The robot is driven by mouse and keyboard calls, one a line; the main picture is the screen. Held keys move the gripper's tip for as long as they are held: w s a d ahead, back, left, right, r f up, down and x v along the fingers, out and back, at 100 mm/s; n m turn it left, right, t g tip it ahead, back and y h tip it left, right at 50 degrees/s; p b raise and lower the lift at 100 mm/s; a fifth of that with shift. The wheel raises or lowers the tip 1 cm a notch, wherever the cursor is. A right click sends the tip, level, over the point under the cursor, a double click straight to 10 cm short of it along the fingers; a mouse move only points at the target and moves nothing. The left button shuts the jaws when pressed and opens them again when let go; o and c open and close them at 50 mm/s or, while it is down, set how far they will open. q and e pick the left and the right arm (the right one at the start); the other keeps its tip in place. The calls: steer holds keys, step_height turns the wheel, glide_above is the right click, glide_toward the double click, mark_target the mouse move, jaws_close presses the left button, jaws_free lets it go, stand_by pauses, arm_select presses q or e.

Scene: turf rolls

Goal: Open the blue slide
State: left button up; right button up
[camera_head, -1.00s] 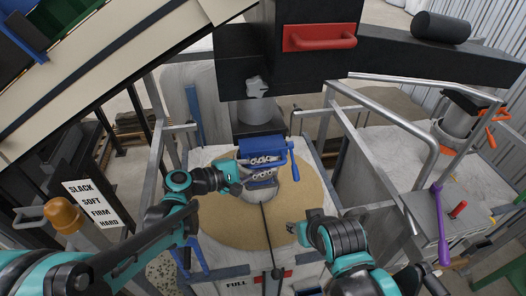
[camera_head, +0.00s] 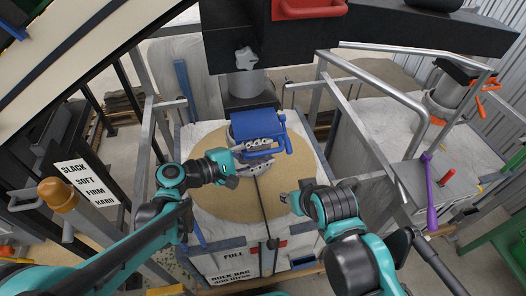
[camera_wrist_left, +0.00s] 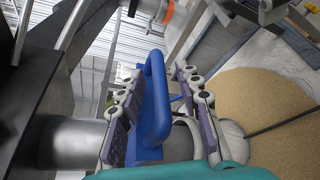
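The blue slide (camera_head: 257,125) sits under the grey spout above the bag of tan grain. Its blue bar handle (camera_head: 284,137) stands on its right side. My left gripper (camera_head: 256,156) is at the slide, on its near side. In the left wrist view, the blue handle (camera_wrist_left: 154,95) stands between the two spread finger pads of my left gripper (camera_wrist_left: 163,115). It is close to the left pad, with a gap to the right pad. My right gripper (camera_head: 290,199) is over the front right of the grain, apart from the slide; its fingers are too small to judge.
The open bag (camera_head: 222,205) lies below, with a dark rod across its grain. Metal rails (camera_head: 380,88) and a purple lever (camera_head: 430,190) stand at the right.

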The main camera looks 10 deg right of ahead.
arm_select(q)
steer(key=v, duration=1.2)
steer(key=s+a+f+m+y+b, duration=0.25)
steer(key=a+f+y, duration=0.25)
steer(key=f+y, duration=0.3)
steer(key=s+a+f+m+t+y, duration=0.1)
steer(key=s+a+f+m+y, duration=0.1)
steer(key=a, duration=0.4)
steer(key=s+a+f+m+t+y, duration=0.1)
steer(key=s+a+f+m+y, duration=0.1)
steer(key=a+m+y, duration=0.2)
steer(key=a+m, duration=0.1)
steer(key=a, duration=0.2)
steer(key=shift+s+y, duration=0.3)
steer(key=shift+y, duration=0.1)
steer(key=shift+f+m, duration=0.1)
steer(key=shift+m, duration=0.15)
stand_by(0.4)
